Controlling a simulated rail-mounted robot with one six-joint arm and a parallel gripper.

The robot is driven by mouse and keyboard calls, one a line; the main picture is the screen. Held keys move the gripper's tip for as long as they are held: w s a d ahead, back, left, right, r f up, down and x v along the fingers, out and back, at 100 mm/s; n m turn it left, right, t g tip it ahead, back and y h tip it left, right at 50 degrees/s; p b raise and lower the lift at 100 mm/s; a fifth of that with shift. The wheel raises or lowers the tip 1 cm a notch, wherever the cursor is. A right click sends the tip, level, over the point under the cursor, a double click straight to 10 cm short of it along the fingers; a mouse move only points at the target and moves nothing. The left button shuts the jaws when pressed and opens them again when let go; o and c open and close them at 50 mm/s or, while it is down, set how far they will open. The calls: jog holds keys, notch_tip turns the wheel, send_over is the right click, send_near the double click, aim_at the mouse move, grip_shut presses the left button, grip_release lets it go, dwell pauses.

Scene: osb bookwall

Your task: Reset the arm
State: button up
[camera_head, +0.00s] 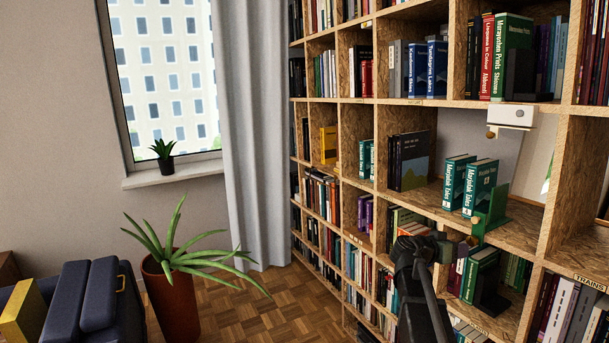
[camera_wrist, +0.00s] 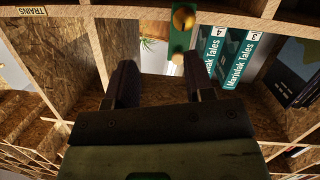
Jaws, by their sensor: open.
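My gripper (camera_wrist: 160,88) is open in the wrist view. Its two dark fingers stand apart with nothing between them, in front of the bookwall. In the head view my dark arm end (camera_head: 418,262) is at the lower middle, in front of the lower shelves; its fingertips cannot be made out clearly there. A green bookend (camera_head: 490,213) stands on the shelf just right of two teal Marivlak Tales books (camera_head: 481,186). In the wrist view the bookend (camera_wrist: 180,42) with a yellow knob (camera_wrist: 183,18) and the books (camera_wrist: 238,58) lie beyond the fingers.
The OSB bookwall (camera_head: 560,190) fills the right side, with books on many shelves. A dark book (camera_head: 408,162) stands left on the same shelf. A potted plant (camera_head: 172,290) and a dark blue seat (camera_head: 80,300) are at the lower left. Some parquet floor (camera_head: 270,300) is clear.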

jog(key=s+a+f+n+g+y, duration=0.35)
jog(key=s+a+f+y, duration=0.25)
jog(key=s+a+f, duration=0.3)
jog(key=s+a+f+n+y, duration=0.2)
jog(key=s+a, duration=0.4)
jog(key=a, duration=0.5)
jog(key=s+a+f+n+y, duration=0.2)
jog(key=s+a+n+y, duration=0.3)
jog(key=a, duration=0.5)
jog(key=shift+s+a+f+y, duration=0.3)
jog(key=shift+s+a+y, duration=0.15)
jog(key=shift+y, duration=0.55)
jog(key=shift+d+n+g, duration=0.1)
jog(key=shift+n+g, duration=0.15)
